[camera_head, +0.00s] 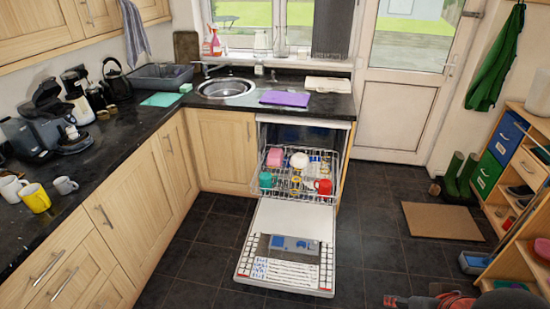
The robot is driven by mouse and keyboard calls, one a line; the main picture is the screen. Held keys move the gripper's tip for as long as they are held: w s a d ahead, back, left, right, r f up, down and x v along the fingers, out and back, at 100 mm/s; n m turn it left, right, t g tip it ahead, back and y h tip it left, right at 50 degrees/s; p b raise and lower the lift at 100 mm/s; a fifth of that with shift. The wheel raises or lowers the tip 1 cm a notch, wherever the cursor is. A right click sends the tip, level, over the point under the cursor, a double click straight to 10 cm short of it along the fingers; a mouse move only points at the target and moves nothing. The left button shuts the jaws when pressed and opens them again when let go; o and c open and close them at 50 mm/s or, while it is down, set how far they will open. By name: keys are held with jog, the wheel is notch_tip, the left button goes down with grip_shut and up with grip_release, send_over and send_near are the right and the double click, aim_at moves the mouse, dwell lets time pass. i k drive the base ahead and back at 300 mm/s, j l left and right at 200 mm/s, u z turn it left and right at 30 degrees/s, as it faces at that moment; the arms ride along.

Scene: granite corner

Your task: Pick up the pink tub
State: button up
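The pink tub (275,156) sits in the pulled-out upper rack (290,190) of the open dishwasher, at the rack's back left. It looks like a small boxy container; its inside cannot be made out. A teal cup (265,180) stands in front of it, and a white rounded dish (299,160) is to its right. A red mug (323,187) is at the rack's front right.
The dishwasher door (287,264) lies lowered toward me. Dark tiled floor is clear to its right, up to a brown mat (441,221) and a wooden shelf unit (500,190). A red and dark object (440,301) shows at the bottom edge. Counters run left and behind.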

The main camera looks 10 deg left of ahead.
aim_at(275, 158)
jog(key=i+l+z, duration=0.8)
jog(key=i, duration=0.3)
jog(key=i+l+u, duration=0.15)
jog(key=i, duration=0.25)
jog(key=i+l+u, duration=0.1)
jog(key=i, duration=0.35)
jog(key=i+u, duration=0.25)
jog(key=u, duration=0.25)
jog(key=i+u, duration=0.25)
jog(key=u, duration=0.25)
jog(key=i+l+u, duration=0.15)
jog(key=u, duration=0.35)
jog(key=i+l+u, duration=0.2)
jog(key=u, duration=0.3)
jog(key=i+l+u, duration=0.2)
jog(key=u, duration=0.2)
jog(key=i+l+u, duration=0.25)
jog(key=u, duration=0.2)
jog(key=i+l+u, duration=0.2)
jog(key=l+u, duration=0.2)
jog(key=i+l+u, duration=0.1)
jog(key=l+u, duration=0.3)
jog(key=l, duration=0.45)
